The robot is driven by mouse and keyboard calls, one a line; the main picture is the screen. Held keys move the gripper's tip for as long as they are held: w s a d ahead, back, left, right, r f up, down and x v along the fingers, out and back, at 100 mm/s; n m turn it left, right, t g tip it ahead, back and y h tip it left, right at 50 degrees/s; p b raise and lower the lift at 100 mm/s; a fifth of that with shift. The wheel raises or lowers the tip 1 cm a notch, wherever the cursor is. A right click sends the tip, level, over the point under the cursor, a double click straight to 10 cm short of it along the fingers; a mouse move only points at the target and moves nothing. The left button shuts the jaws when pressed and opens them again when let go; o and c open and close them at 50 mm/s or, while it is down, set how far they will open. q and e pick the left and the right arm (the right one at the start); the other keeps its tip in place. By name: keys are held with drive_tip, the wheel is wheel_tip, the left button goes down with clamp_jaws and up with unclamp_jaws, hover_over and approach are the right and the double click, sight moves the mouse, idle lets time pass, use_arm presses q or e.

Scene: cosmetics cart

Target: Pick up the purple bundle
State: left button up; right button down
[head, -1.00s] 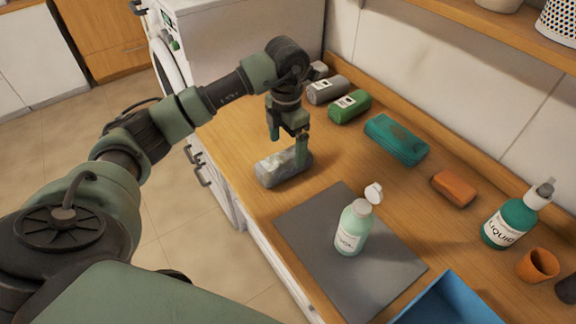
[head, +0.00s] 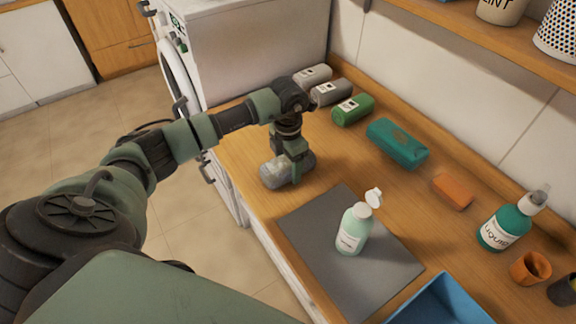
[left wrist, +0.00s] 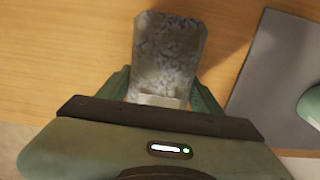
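No clearly purple bundle shows. A mottled blue-grey bundle (head: 272,174) lies on the wooden counter near its left edge, behind the grey mat. My left gripper (head: 289,172) is down at this bundle, pointing downward. In the left wrist view the bundle (left wrist: 168,48) lies between the two green fingers of my left gripper (left wrist: 160,88), one on each side. The fingers are close to its sides, but I cannot tell whether they press on it. The bundle rests on the counter or very near it. My right gripper is not in view.
A mint bottle (head: 353,232) stands on the grey mat (head: 318,252). Behind are grey rolls (head: 331,92), a green roll (head: 352,109), a teal bundle (head: 398,143) and an orange block (head: 453,191). A teal liquid bottle (head: 503,228), orange cup (head: 530,268) and blue bin (head: 440,303) are at right.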

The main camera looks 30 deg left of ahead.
use_arm(q)
drive_tip(key=c, duration=0.9)
drive_tip(key=shift+o, duration=0.2)
wheel_tip(320, 180, up, 20)
drive_tip(key=b, duration=0.3)
